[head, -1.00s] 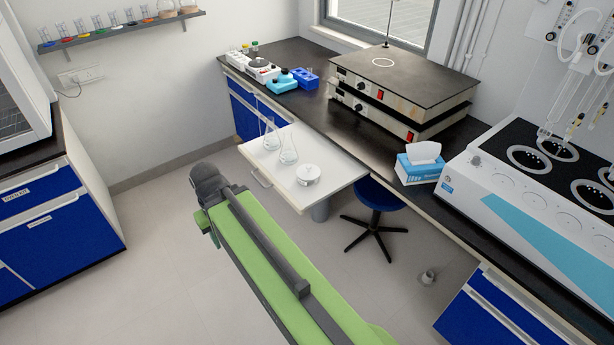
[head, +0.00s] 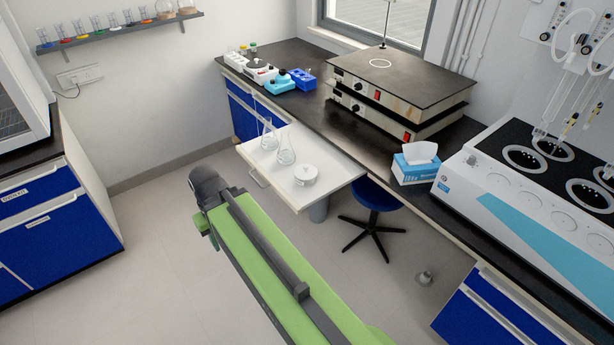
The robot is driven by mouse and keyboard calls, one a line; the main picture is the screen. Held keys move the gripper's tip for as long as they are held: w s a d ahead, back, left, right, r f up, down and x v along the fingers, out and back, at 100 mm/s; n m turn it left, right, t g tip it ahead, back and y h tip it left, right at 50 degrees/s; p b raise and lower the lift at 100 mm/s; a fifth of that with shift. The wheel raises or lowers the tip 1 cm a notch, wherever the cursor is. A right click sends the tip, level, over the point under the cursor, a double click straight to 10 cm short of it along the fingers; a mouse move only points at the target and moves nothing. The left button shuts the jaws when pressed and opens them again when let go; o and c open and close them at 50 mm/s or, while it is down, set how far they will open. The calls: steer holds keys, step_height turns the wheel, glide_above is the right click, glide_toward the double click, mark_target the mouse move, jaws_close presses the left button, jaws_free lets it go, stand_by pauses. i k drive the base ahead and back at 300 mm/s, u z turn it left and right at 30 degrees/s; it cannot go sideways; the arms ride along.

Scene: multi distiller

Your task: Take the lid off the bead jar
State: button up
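A small, round, whitish jar (head: 306,178) with a pale lid (head: 306,171) stands upright on the white pull-out board (head: 319,198) at the bench front. It looks like the bead jar; its contents are too small to make out. The lid appears to sit on it. My green arm reaches up from the bottom of the head view and ends in a dark joint, left of the board and apart from the jar. No gripper fingers show, so my gripper is not seen.
Two clear glass flasks (head: 286,151) stand on the board just behind and left of the jar. A blue stool (head: 374,195) is beside the board. A tissue box (head: 416,164) and stacked hotplates (head: 397,85) occupy the dark bench. Floor at left is clear.

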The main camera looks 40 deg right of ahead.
mark_target(305, 171)
steer(key=k, duration=1.25)
steer(key=z, duration=0.3)
steer(key=i, duration=1.65)
steer(key=u, duration=0.45)
steer(key=i, duration=0.4)
steer(key=u, duration=0.45)
